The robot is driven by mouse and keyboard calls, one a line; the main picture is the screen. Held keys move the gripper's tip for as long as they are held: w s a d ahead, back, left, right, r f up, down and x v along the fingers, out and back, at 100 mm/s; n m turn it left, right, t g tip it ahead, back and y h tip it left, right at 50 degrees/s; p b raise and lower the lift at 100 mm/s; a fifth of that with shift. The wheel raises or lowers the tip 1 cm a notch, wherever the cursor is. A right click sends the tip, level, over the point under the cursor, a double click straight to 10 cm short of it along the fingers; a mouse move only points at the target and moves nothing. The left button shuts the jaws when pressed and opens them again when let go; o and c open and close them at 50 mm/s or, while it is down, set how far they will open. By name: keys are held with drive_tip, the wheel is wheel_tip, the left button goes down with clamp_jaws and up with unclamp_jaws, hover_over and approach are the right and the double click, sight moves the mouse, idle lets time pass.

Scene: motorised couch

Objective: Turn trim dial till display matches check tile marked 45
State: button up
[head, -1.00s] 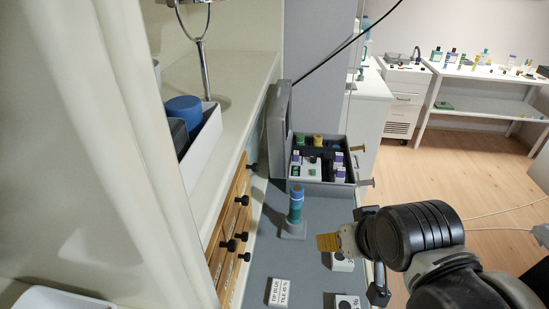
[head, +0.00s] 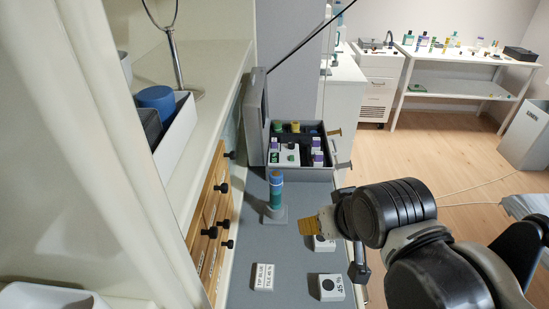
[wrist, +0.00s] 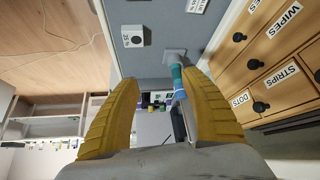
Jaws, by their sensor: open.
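My gripper (head: 308,226) is open, above the worktop right of the cylinder. In the wrist view its yellow fingers (wrist: 160,84) are apart with nothing gripped, the cylinder beyond them near the right finger.
An open grey case (head: 298,174) with several small items stands behind. Wooden drawers with black knobs (head: 210,222) line the left.

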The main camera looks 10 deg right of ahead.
drive_tip(key=shift+c, duration=1)
drive_tip(key=w+d+r+m+g+h+p, duration=0.15)
drive_tip(key=w+r, duration=0.25)
drive_tip(key=w, duration=0.7)
drive_tip(key=w+d+r+m+p, duration=0.15)
drive_tip(key=w+r, duration=0.25)
drive_tip(key=w, duration=0.6)
drive_tip(key=m+g+h+p, duration=0.1)
drive_tip(key=m+g+p, duration=0.1)
drive_tip(key=m, duration=0.2)
hover_over(291, 143)
drive_tip(key=s+a, duration=0.3)
drive_tip(key=s, duration=0.1)
wheel_tip(291, 143, down, 12)
drive_tip(key=b+x, duration=0.1)
drive_tip(key=x, duration=0.3)
drive_tip(key=b+x, duration=0.2)
drive_tip(key=x, duration=0.2)
drive_tip(key=b+x, duration=0.1)
drive_tip(key=x, duration=0.3)
drive_tip(key=shift+w+d+f, duration=0.1)
drive_tip(key=shift+d+f, duration=0.05)
drive_tip(key=shift+d, duration=0.2)
clamp_jaws()
